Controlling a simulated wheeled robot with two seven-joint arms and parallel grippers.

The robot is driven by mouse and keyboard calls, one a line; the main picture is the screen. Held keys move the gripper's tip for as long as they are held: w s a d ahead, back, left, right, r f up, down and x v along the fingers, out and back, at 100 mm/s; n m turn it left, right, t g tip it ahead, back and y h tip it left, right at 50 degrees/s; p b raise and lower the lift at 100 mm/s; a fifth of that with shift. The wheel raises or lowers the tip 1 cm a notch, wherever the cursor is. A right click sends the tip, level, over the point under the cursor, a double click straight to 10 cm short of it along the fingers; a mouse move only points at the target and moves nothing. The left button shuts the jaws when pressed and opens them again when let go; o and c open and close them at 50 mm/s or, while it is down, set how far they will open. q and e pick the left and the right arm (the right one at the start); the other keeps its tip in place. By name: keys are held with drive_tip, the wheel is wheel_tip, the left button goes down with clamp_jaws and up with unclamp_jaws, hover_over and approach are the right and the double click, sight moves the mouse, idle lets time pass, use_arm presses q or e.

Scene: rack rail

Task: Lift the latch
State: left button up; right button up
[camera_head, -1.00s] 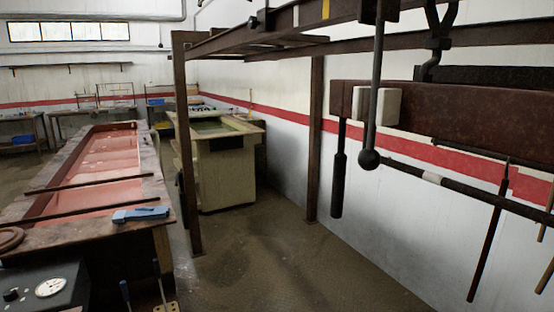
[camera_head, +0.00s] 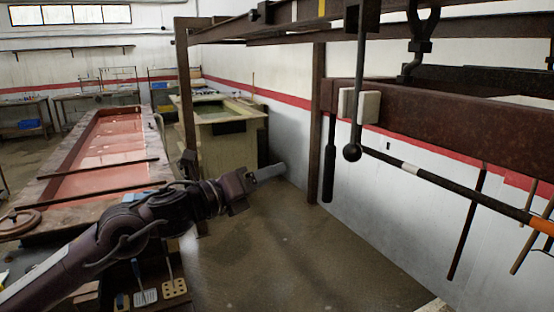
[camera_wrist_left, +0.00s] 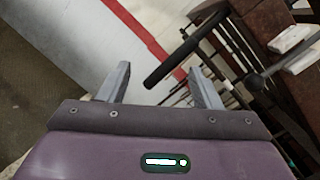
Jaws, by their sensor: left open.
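No part is clearly marked as the latch. A dark, thick-ended handle (camera_head: 329,170) hangs upright from the brown rack beam (camera_head: 450,115). A dark rod with a ball end (camera_head: 352,152) hangs just right of it, in front of white blocks (camera_head: 368,106). My left gripper (camera_head: 270,172) is left of the handle, apart from it. In the left wrist view the open, empty fingers (camera_wrist_left: 157,72) point toward the handle (camera_wrist_left: 185,53), which appears beyond them. The ball-ended rod (camera_wrist_left: 256,80) lies farther right there. My right gripper is in neither view.
A brown post (camera_head: 317,125) stands left of the handle. A black bar with white and orange bands (camera_head: 455,188) slopes down at right, with thin rods hanging near it. A red-bottomed trough (camera_head: 105,150) is at left. The floor (camera_head: 290,255) below the rack is clear.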

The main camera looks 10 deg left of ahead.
sight(344, 155)
use_arm(q)
drive_tip(key=s+d+r+m+g+h+p, duration=0.1)
drive_tip(key=s+d+r+m, duration=0.1)
drive_tip(key=s+r+m, duration=0.3)
drive_tip(key=s+d+r+m+g+h, duration=0.1)
drive_tip(key=s+d+r+m+g, duration=0.15)
drive_tip(key=s+m, duration=0.4)
drive_tip(key=shift+n+t, duration=0.25)
drive_tip(key=shift+n, duration=0.5)
drive_tip(key=p+x, duration=0.1)
drive_tip(key=x, duration=0.1)
drive_tip(key=p+x, duration=0.1)
drive_tip(key=x, duration=0.2)
drive_tip(key=s+p+x, duration=0.1)
drive_tip(key=p+x, duration=0.1)
drive_tip(key=shift+w+d+r, duration=0.2)
drive_tip(key=shift+d+r, duration=0.1)
drive_tip(key=shift+d, duration=0.35)
drive_tip(key=b+x, duration=0.1)
drive_tip(key=x, duration=0.1)
drive_tip(key=b+x, duration=0.1)
drive_tip(key=x, duration=0.1)
drive_tip(key=shift+w+d+f, duration=0.15)
drive_tip(key=shift+d+f, duration=0.05)
drive_tip(key=shift+w+d+r, duration=0.1)
drive_tip(key=shift+w+d, duration=0.2)
drive_tip(key=shift+d, duration=0.1)
drive_tip(key=c, duration=0.9)
